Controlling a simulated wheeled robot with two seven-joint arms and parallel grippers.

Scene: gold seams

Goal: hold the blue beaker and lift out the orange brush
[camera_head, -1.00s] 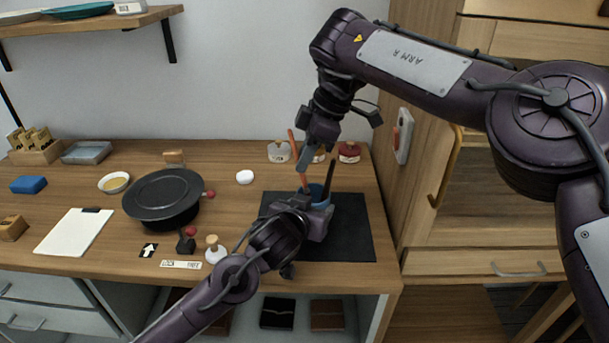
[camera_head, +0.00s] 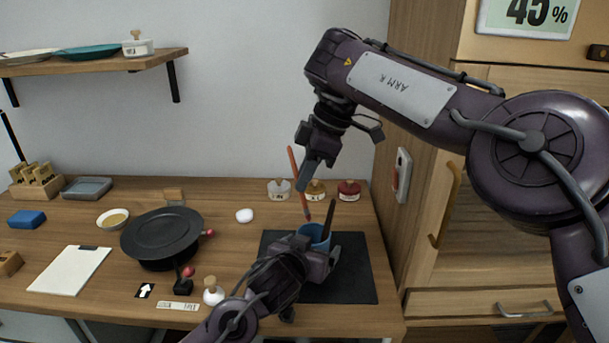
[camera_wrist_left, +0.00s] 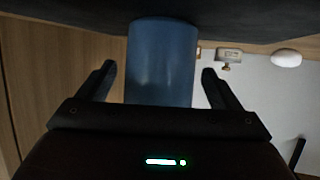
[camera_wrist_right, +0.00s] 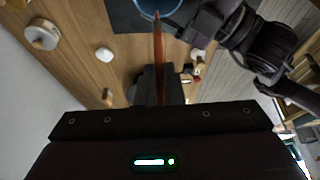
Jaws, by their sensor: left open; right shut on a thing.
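The blue beaker (camera_head: 318,233) stands on a dark mat (camera_head: 352,285), with a dark stick (camera_head: 328,214) standing in it. My left gripper (camera_head: 322,257) is open around the beaker. In the left wrist view the beaker (camera_wrist_left: 162,60) is between the spread fingers (camera_wrist_left: 160,85), with gaps on both sides. My right gripper (camera_head: 308,178) is shut on the orange brush (camera_head: 304,204) above the beaker. The brush is nearly upright, and its lower end shows just above the beaker's rim. In the right wrist view the brush (camera_wrist_right: 158,50) points toward the beaker (camera_wrist_right: 150,6).
Several small lidded jars (camera_head: 316,190) stand behind the mat. A black pan (camera_head: 162,236), a white clipboard (camera_head: 70,270) and a small bowl (camera_head: 112,218) are to the left. A tall wooden cabinet (camera_head: 420,110) rises at the right.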

